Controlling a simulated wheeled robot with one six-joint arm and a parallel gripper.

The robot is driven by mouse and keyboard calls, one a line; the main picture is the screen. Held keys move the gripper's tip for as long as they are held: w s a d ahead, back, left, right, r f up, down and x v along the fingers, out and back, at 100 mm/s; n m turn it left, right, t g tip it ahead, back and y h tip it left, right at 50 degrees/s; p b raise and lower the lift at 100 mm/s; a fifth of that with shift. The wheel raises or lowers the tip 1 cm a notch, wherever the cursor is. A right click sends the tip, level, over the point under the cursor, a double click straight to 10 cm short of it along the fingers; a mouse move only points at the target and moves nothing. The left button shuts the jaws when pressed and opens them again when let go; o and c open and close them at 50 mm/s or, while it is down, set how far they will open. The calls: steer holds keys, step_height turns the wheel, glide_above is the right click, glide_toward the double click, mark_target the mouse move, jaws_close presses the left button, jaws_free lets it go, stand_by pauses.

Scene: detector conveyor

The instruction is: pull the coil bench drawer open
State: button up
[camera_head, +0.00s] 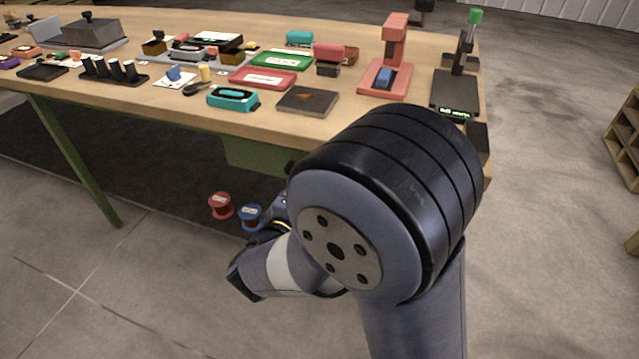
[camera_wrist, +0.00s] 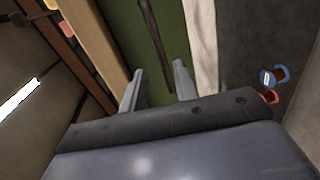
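The coil bench (camera_head: 330,125) is a long wooden-topped table with a green drawer front (camera_head: 255,157) under its near edge. My arm covers the right part of that front. In the wrist view, the green drawer front (camera_wrist: 118,22) fills the upper middle, and a dark bar handle (camera_wrist: 152,35) runs down it. My gripper (camera_wrist: 159,67) is open, with a finger on each side of the handle's line. Gaps show between handle and fingers; I cannot tell how deep the handle sits between them. The drawer looks shut. The head view hides my fingertips behind my arm.
A red spool (camera_head: 221,206) and a blue spool (camera_head: 250,216) are on the floor below the bench. The bench top carries trays, a red press (camera_head: 388,75) and a black device (camera_head: 456,92). A wooden shelf (camera_head: 628,140) stands far right. Floor in front is clear.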

steer(key=x, duration=0.8)
steer(key=shift+w, duration=0.15)
steer(key=shift+c, duration=0.3)
jaws_close()
